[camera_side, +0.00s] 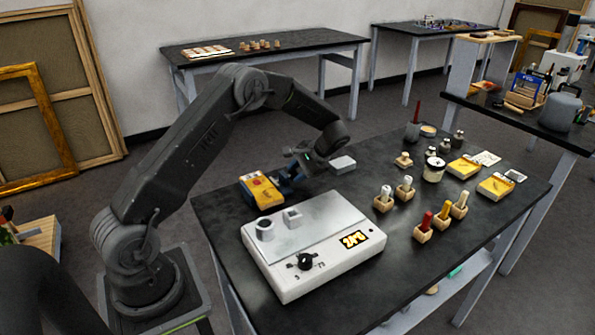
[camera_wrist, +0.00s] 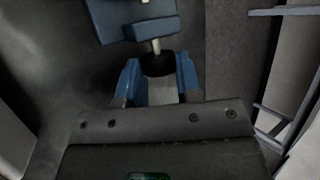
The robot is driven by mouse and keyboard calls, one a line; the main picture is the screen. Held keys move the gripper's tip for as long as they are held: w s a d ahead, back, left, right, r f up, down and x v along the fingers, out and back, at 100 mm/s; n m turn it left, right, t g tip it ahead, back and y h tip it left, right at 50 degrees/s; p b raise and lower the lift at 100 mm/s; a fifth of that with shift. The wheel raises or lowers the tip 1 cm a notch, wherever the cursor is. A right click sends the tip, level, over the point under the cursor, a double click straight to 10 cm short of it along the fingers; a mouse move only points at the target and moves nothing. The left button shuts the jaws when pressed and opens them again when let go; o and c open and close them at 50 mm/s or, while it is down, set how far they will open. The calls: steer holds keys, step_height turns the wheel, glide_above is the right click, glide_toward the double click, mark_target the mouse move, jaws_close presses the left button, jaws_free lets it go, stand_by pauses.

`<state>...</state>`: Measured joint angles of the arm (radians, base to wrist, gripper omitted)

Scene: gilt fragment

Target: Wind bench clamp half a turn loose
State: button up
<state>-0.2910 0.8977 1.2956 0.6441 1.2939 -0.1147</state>
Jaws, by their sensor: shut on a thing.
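The bench clamp (camera_wrist: 137,27) is blue and shows at the top of the wrist view, with a pale metal screw running down from it. A dark round knob (camera_wrist: 158,64) sits at the end of the screw. My gripper (camera_wrist: 158,72) has blue fingers, one on each side of the knob, and is shut on it. In the side view my gripper (camera_side: 296,170) is low at the far left edge of the dark bench (camera_side: 345,200). There the clamp is small and mostly hidden by my gripper, so the knob's turn cannot be read.
A white device (camera_side: 320,262) with a dial stands in front.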

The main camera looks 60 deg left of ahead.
steer(key=y, duration=0.2)
steer(key=n+y, duration=0.1)
steer(key=y, duration=0.1)
steer(key=g+y, duration=0.1)
steer(key=y, duration=0.1)
steer(key=shift+d+f+n, duration=0.25)
steer(key=shift+n, duration=0.05)
stand_by(0.4)
steer(key=o, duration=0.9)
steer(key=shift+d+f, duration=0.1)
